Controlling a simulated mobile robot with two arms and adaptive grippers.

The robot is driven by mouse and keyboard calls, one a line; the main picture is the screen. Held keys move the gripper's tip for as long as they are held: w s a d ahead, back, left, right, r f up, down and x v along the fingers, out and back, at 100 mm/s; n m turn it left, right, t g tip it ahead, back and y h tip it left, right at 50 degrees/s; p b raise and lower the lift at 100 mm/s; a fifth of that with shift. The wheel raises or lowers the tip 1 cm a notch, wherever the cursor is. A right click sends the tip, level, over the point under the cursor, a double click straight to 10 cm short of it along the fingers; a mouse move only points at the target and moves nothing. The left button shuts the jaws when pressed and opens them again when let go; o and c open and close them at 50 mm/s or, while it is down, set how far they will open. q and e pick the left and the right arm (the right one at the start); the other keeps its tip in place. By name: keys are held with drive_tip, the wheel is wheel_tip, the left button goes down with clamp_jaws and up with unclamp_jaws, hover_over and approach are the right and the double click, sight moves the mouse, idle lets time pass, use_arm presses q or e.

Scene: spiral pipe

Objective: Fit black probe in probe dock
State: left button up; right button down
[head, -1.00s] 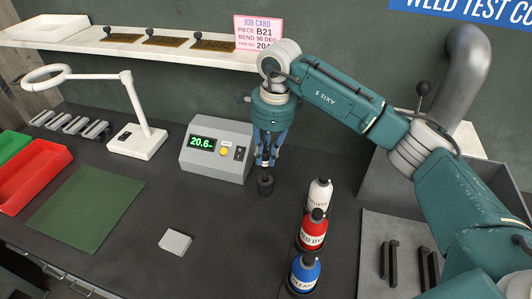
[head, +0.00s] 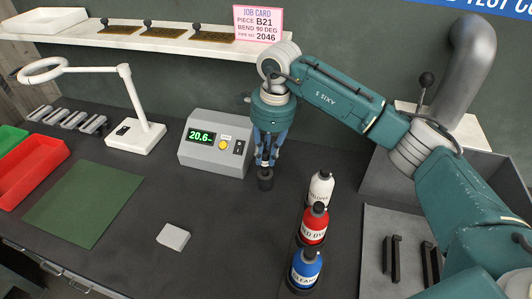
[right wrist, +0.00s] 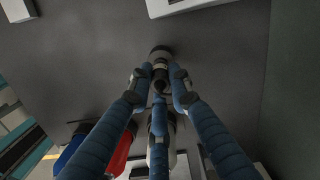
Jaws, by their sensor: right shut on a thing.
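My right gripper (head: 266,160) points straight down over the bench, its blue fingers closed around the black probe (head: 265,164). Only a short dark part of the probe shows between the fingertips. The probe dock (head: 265,183), a short dark cylinder standing on the bench, is directly below it. The probe's lower end is at the dock's top; I cannot tell how deep it sits. In the right wrist view the probe (right wrist: 160,76) is between the fingers, in line with the round dock (right wrist: 160,53). My left gripper is not in view.
A grey meter (head: 215,143) reading 20.6 stands left of the dock. White (head: 320,190), red (head: 313,226) and blue (head: 305,270) bottles stand to the right and nearer. The bench between is clear.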

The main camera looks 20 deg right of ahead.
drive_tip(key=shift+f+b, duration=0.6)
drive_tip(key=shift+f, duration=0.3)
drive_tip(key=c, duration=1.5)
unclamp_jaws()
drive_tip(key=shift+c, duration=0.2)
